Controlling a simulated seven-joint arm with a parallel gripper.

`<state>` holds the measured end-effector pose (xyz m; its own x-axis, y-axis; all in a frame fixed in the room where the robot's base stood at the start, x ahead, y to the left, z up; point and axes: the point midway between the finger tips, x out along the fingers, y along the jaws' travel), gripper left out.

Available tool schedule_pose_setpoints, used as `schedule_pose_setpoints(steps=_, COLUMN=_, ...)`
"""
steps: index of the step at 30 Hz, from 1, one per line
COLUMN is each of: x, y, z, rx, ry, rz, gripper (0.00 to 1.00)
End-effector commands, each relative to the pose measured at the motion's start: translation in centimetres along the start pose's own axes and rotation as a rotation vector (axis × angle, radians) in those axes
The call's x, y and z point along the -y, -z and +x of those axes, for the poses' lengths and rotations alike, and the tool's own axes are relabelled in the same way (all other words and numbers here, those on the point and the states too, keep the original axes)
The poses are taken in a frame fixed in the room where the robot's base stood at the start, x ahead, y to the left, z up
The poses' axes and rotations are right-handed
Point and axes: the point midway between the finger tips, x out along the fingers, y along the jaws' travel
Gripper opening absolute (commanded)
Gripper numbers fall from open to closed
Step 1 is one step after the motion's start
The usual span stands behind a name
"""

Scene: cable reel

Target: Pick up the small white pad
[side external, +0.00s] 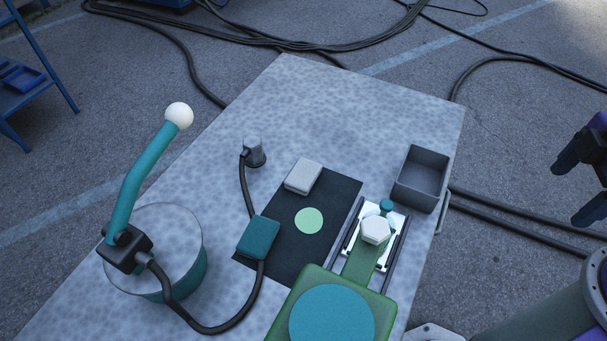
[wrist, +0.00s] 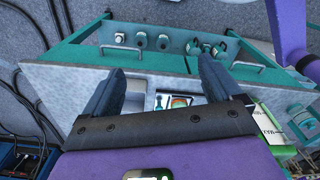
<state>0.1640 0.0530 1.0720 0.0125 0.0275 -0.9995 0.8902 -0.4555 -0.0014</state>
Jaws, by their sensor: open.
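The small white pad (side external: 303,177) is a pale, rounded block. It lies flat on the far end of a black mat (side external: 276,238) on the speckled grey table. My gripper (side external: 573,192) is at the right edge of the side view, beyond the table's right side and well apart from the pad. Its two dark fingers are spread with nothing between them. The wrist view also shows my open gripper (wrist: 160,68), with the table's edge and front beyond it. I cannot make out the pad in the wrist view.
A grey open box (side external: 421,178) stands between the pad and my gripper. A white hexagonal knob (side external: 376,229) is on the green fixture. A teal block (side external: 258,237) on a cable, a grey plug (side external: 254,152) and a teal crank handle (side external: 141,178) stand left. The far table top is clear.

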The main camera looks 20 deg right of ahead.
Motion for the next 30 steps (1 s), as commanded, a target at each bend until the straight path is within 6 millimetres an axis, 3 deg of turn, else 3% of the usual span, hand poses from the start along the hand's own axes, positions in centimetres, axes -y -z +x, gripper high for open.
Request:
schedule_pose_setpoints(steps=4, x=-0.6, y=1.4, z=-0.1, rx=0.021, ry=-0.019, rz=-0.035, gripper=0.92)
schedule_pose_setpoints(steps=8, x=-2.2, y=5.2, z=-0.1, rx=0.076, ry=-0.073, rz=-0.126, gripper=0.92)
schedule_pose_setpoints(steps=20, x=-7.0, y=21.4, z=2.4, rx=0.336, ry=-0.296, rz=-0.5, gripper=0.92)
schedule_pose_setpoints(steps=30, x=-8.1, y=33.7, z=7.3, rx=0.587, ry=-0.471, rz=-0.779, gripper=0.92)
